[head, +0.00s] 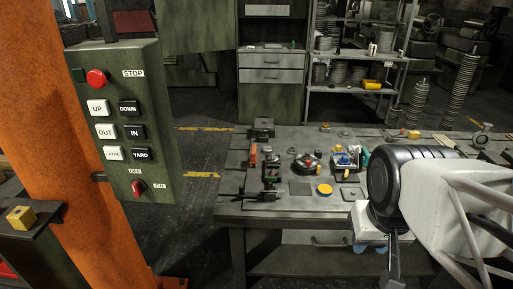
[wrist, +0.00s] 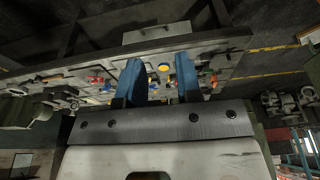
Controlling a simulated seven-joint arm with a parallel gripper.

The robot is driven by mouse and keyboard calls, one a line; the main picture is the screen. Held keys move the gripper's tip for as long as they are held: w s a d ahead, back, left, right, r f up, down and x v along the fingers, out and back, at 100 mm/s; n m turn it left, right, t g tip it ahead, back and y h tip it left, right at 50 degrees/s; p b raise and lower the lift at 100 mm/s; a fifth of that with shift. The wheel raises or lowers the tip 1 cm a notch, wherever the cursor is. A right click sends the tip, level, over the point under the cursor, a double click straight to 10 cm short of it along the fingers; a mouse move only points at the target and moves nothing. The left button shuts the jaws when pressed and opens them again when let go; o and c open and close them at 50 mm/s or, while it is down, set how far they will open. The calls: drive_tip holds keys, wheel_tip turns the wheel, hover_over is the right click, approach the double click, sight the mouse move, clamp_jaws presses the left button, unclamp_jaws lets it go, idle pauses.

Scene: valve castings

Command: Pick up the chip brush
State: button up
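I cannot pick out the chip brush for certain; the small items on the workbench (head: 240,206) are too small to tell apart. A cluster with blue, yellow, white and green parts (head: 346,158) lies at its middle right, partly beside my arm. My gripper (wrist: 159,62) shows two blue fingers, spread apart with nothing held between them. In the head view its blue fingertips (head: 367,248) show below the white wrist, at the front edge of the bench. The bench also shows in the wrist view (wrist: 215,40), beyond the fingers.
The bench carries an orange-red tool (head: 253,155), a yellow disc (head: 324,190), a dark vise-like block (head: 263,128) and several small parts. A green control box (head: 118,120) on an orange column (head: 35,80) stands at left. Shelving (head: 355,90) stands behind.

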drive_tip(key=o, duration=0.4)
